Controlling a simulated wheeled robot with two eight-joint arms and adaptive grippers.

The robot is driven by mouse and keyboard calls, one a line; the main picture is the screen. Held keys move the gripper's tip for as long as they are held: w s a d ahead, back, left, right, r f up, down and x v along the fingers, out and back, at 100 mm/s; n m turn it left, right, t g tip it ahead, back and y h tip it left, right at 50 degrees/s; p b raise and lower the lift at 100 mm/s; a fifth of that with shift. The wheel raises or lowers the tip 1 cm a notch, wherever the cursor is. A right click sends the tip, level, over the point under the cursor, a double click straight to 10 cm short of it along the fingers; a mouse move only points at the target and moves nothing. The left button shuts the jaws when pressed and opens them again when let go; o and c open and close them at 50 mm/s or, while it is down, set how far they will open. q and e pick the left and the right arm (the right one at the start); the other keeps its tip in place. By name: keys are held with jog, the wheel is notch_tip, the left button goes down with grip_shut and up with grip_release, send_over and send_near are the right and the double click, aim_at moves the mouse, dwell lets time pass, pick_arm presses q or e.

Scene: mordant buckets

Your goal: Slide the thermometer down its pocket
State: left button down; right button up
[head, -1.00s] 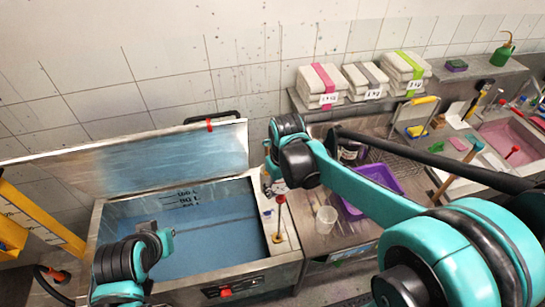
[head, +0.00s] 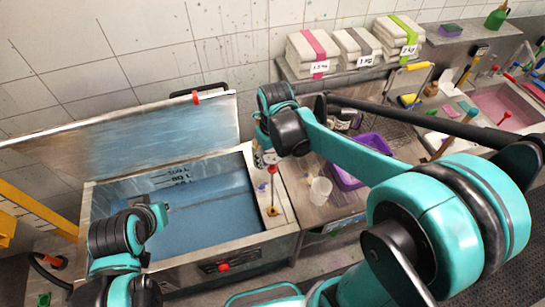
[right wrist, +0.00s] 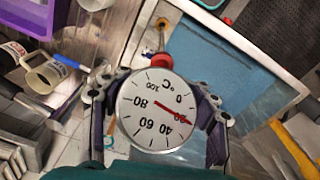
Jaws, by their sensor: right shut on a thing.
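My right gripper (right wrist: 158,118) is shut on the thermometer (right wrist: 157,112), a round white dial with a red needle and a °C scale, seen face-on in the right wrist view. In the head view my right gripper (head: 264,153) is over the right rim of the vat (head: 266,236), and only a little of the dial shows.
The vat's lid (head: 130,147) is raised behind the blue liquid (head: 210,215). A clear beaker (head: 320,190) and a purple tray (head: 345,178) stand on the bench at right.

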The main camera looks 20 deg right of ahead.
aim_at(273, 166)
notch_tip(273, 166, down, 3)
jog(key=shift+w+f+b, duration=0.1)
jog(key=shift+w+b, duration=0.05)
jog(key=shift+b, duration=0.85)
jog(key=shift+f+b, duration=0.35)
dwell(0.6)
